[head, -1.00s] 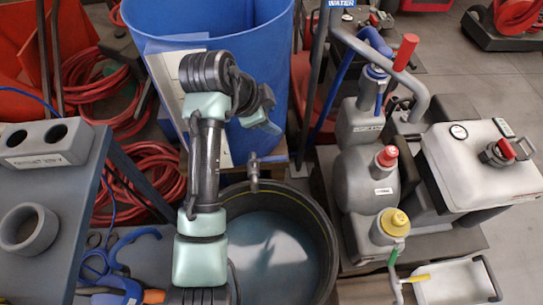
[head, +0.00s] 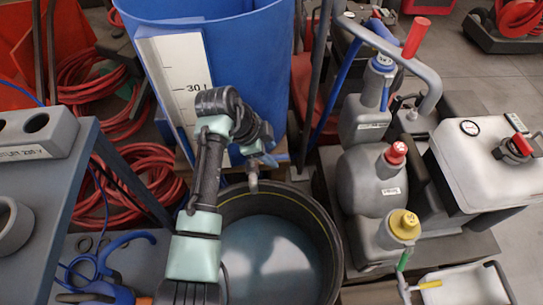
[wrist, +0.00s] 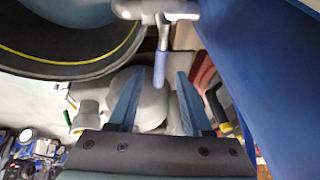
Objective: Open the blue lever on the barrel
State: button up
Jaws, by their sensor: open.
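The blue barrel (head: 225,50) stands upright at the back, with a white scale on its side. It also fills the right of the wrist view (wrist: 265,80). Its metal tap (head: 252,178) sticks out low over a black tub; the tap's body also shows at the top of the wrist view (wrist: 150,9). The blue lever (wrist: 160,68) extends from the tap toward my gripper (wrist: 159,74). My gripper is open, its two blue fingers either side of the lever's end in the picture, with gaps visible on both sides. In the head view the gripper is partly hidden by my arm.
The black tub (head: 333,235) with liquid stands under the tap. Grey bottles with blue, red and yellow caps (head: 372,180) stand at right. A grey bench (head: 50,185) is at left, with red hoses (head: 145,170) behind it.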

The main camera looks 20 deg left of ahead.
jog(key=shift+w+d+f, duration=0.15)
jog(key=shift+f, duration=0.3)
grip_shut()
dwell(1.2)
